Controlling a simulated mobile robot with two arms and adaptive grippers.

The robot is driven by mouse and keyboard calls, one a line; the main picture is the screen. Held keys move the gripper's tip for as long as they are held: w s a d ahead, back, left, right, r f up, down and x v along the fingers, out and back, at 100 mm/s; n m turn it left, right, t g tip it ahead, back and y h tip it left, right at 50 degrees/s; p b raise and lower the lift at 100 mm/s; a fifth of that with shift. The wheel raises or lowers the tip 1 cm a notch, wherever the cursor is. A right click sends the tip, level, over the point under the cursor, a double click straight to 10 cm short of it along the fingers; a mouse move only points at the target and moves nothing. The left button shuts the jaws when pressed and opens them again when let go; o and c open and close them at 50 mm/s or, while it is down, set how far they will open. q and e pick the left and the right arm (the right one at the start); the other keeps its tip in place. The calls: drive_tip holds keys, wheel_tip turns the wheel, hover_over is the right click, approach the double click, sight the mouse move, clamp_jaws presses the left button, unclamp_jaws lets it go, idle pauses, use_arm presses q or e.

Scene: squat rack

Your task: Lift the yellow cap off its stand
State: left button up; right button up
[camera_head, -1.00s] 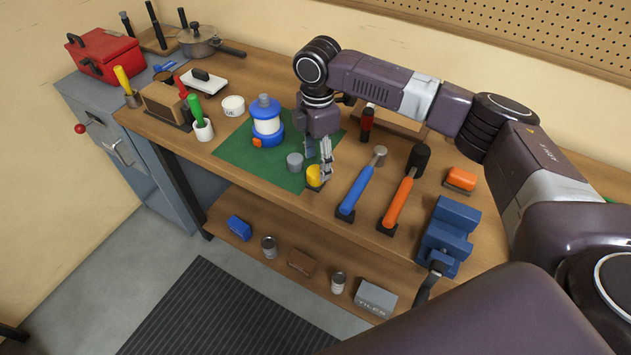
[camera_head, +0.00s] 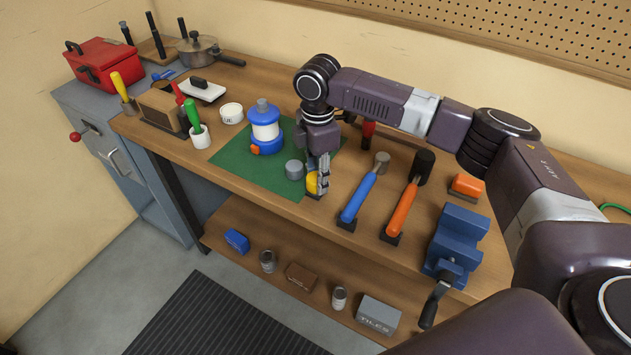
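The yellow cap (camera_head: 311,184) is at the front edge of the green mat (camera_head: 257,175), beside a small grey cylinder (camera_head: 294,169). A dark base shows just below the cap, and most of the stand is hidden. My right gripper (camera_head: 319,178) points down at the cap, with its fingers around or right beside it. The fingers cover the cap's right part, and I cannot tell whether they are closed on it. My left gripper is not in view.
A blue and white lantern-like object (camera_head: 265,130) stands behind the cap on the left. A blue-handled hammer (camera_head: 363,190) and an orange-handled mallet (camera_head: 406,200) lie to the right, near a blue vise (camera_head: 455,240). The bench's front edge is close.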

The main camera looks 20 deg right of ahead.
clamp_jaws()
drive_tip(key=shift+r+p, duration=0.7)
drive_tip(key=shift+p, duration=0.5)
idle(0.5)
drive_tip(key=shift+r+p, duration=1.6)
drive_tip(key=shift+p, duration=0.65)
